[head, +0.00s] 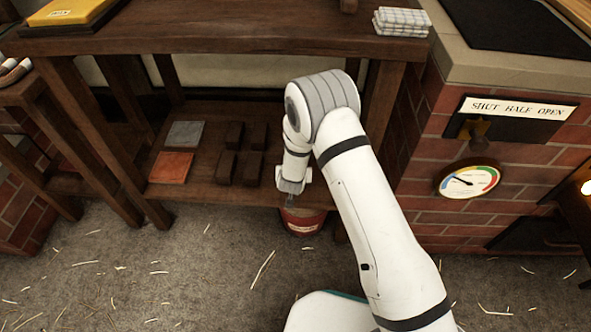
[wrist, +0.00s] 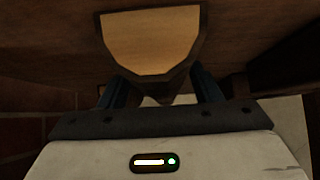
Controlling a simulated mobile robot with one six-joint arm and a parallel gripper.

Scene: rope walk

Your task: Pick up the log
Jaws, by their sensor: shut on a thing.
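The log (wrist: 152,42) shows in the wrist view with a pale, flat cut face and dark edges. My gripper (wrist: 160,88) is shut on it, with one blue finger on each side of its narrow lower part. In the head view my gripper (head: 290,199) points down at the front edge of the low shelf, just above a red bucket (head: 303,222). The log cannot be made out in the head view; my gripper and arm cover that spot.
The low shelf (head: 195,150) holds several dark blocks (head: 240,150), a grey slab (head: 185,134) and an orange slab (head: 170,168). The table top (head: 220,38) overhangs it. A brick stove (head: 480,150) with a gauge (head: 470,181) stands right. Straw litters the open floor (head: 180,270).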

